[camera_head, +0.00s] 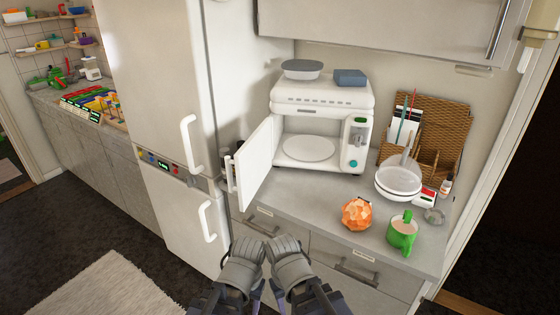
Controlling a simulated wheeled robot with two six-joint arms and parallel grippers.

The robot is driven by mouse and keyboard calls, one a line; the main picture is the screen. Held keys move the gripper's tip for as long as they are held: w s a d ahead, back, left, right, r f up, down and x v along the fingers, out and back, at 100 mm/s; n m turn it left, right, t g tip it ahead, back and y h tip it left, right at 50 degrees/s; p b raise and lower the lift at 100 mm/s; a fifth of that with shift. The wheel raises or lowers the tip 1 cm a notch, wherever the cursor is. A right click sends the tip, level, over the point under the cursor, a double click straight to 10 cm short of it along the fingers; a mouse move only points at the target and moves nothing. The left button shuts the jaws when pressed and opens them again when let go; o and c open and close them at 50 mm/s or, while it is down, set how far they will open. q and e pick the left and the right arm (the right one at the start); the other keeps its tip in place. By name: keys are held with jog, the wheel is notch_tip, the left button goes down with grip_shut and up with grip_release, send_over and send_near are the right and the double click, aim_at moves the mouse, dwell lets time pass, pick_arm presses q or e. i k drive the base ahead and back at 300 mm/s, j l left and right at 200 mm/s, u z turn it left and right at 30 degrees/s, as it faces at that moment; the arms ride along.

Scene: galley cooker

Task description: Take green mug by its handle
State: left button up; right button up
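The green mug (402,236) stands upright on the right part of the grey counter, near its front edge. Its inside looks pale. My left gripper (250,247) and my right gripper (283,246) are close together at the bottom middle, in front of the drawers and well to the left of the mug. Neither touches the mug. Their fingers are too small and bunched to show whether they are open or shut.
An orange faceted object (356,214) sits just left of the mug. Behind are stacked white bowls (398,181) and a wicker rack (440,130). A microwave (322,105) has its door (256,165) swung open toward me.

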aim_at(404, 243)
jog(key=i+j+z, duration=0.1)
jog(key=j+z, duration=0.6)
jog(key=z, duration=0.15)
jog(key=j+z, duration=0.2)
jog(key=j, duration=0.75)
jog(key=k+j+z, duration=0.15)
jog(key=j, duration=0.75)
jog(key=i+j, duration=0.2)
jog(key=i, duration=0.35)
jog(key=k+z, duration=0.2)
jog(key=k, duration=0.2)
jog(key=i+z, duration=0.15)
jog(key=z, duration=0.2)
jog(key=i+z, duration=0.1)
jog(key=z, duration=0.3)
jog(key=i+j+z, duration=0.1)
jog(key=z, duration=0.25)
jog(key=j, duration=0.4)
jog(key=i+j, duration=0.1)
jog(key=j, duration=0.3)
